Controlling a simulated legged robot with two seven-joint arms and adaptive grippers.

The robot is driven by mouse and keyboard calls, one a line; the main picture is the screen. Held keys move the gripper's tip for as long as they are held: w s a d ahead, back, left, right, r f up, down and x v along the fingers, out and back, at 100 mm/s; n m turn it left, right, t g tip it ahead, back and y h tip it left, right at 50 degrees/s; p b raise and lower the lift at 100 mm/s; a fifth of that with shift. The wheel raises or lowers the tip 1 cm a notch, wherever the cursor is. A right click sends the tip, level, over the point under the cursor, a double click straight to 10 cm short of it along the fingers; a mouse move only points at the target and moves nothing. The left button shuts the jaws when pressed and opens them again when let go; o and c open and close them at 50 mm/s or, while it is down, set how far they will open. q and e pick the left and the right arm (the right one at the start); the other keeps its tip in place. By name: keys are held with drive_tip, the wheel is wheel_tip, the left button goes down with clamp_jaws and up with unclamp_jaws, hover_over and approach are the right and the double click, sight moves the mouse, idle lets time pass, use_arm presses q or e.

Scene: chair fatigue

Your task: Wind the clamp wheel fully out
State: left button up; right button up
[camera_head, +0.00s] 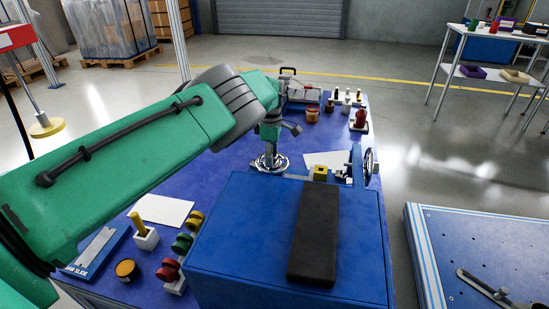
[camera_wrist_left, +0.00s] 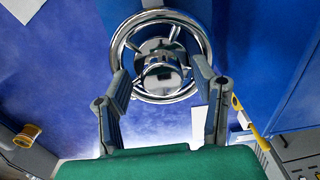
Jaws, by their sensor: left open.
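My left gripper (camera_head: 270,147) points down over this wheel. In the left wrist view its two fingers (camera_wrist_left: 160,78) are spread apart, one on each side of the hub, with the tips overlapping the rim. I cannot tell whether they touch it. A second, upright wheel (camera_head: 370,167) shows at the right of the blue housing. My right gripper is out of view.
A large blue box (camera_head: 235,235) with a black pad (camera_head: 316,235) stands close in front of the wheel. Coloured knobs (camera_head: 182,243), a yellow-handled piece (camera_head: 140,228) and a white sheet (camera_head: 163,210) lie at the left. Small parts crowd the table's far end.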

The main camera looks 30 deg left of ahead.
use_arm(q)
drive_tip(key=shift+s+a+f, duration=0.1)
drive_tip(key=shift+a+f, duration=0.2)
drive_tip(key=shift+a, duration=0.45)
drive_tip(key=shift+d, duration=0.2)
drive_tip(key=shift+d+r, duration=0.25)
drive_tip(key=shift+d, duration=0.8)
drive_tip(key=c, duration=0.9)
drive_tip(key=shift+d, duration=0.3)
drive_tip(key=shift+c, duration=1)
drive_tip(key=shift+a, duration=0.85)
drive_tip(key=shift+d, duration=0.3)
drive_tip(key=shift+a, duration=0.1)
